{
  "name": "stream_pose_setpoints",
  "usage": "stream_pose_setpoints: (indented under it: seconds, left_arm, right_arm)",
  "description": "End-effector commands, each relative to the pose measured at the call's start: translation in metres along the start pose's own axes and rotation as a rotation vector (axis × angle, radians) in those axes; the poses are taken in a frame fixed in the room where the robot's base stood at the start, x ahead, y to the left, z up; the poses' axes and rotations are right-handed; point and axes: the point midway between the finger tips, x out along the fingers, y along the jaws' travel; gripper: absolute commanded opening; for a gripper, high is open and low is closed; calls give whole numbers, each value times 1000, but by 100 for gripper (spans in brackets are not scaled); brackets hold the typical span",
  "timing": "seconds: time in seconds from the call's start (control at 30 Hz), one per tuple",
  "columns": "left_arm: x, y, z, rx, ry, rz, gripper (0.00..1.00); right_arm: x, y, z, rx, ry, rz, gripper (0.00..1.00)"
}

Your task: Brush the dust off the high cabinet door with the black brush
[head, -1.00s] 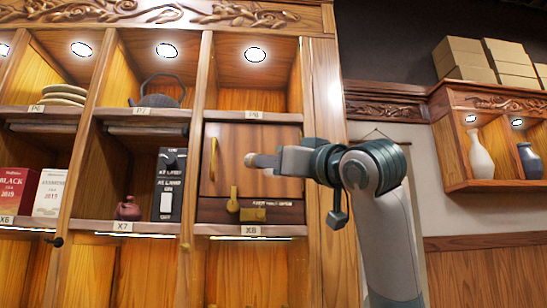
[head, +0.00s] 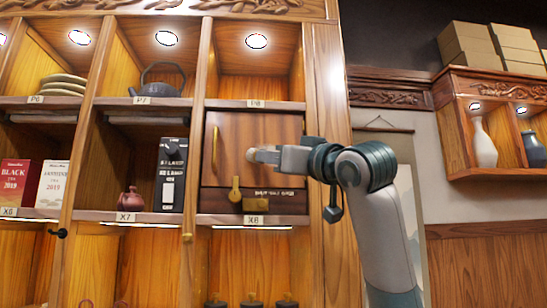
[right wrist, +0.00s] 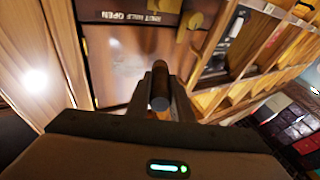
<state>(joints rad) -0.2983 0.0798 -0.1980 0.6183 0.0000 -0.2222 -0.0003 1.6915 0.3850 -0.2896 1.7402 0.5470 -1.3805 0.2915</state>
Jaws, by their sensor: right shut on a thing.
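The cabinet door (head: 232,135) is a brown wooden panel in the right-hand bay, under label P8, with an upright brass handle (head: 214,148) at its left edge. It looks shut. It also shows in the right wrist view (right wrist: 112,62), where faint pale marks lie on it. My right gripper (head: 268,155) is in front of the door and shut on the brush. The brush shows as a dark round handle end (right wrist: 160,103) between the fingers; a pale tip (head: 251,155) points left over the door. I cannot tell whether it touches. My left gripper is not in view.
Below the door is a dark lettered strip with a brass latch (head: 235,190) and brass block (head: 256,205). Open bays left hold a kettle (head: 160,80), plates (head: 63,85), a small teapot (head: 130,200) and boxes (head: 172,175). Vases (head: 483,143) stand on a right shelf.

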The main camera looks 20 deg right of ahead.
Motion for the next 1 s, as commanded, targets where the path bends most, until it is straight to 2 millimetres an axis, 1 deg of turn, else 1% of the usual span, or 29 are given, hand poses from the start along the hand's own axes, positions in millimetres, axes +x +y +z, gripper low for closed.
stream_pose_setpoints:
  seconds: [0.37, 0.77, 1.0]
  left_arm:
    - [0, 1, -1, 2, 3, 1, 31]
    - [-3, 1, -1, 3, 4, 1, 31]
    - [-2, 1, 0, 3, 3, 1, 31]
  right_arm:
    - [0, 0, 0, 0, 1, 0, 0]
    - [4, 3, 1, 0, 0, 0, 0]
    - [2, 6, 1, 0, 1, 1, 0]
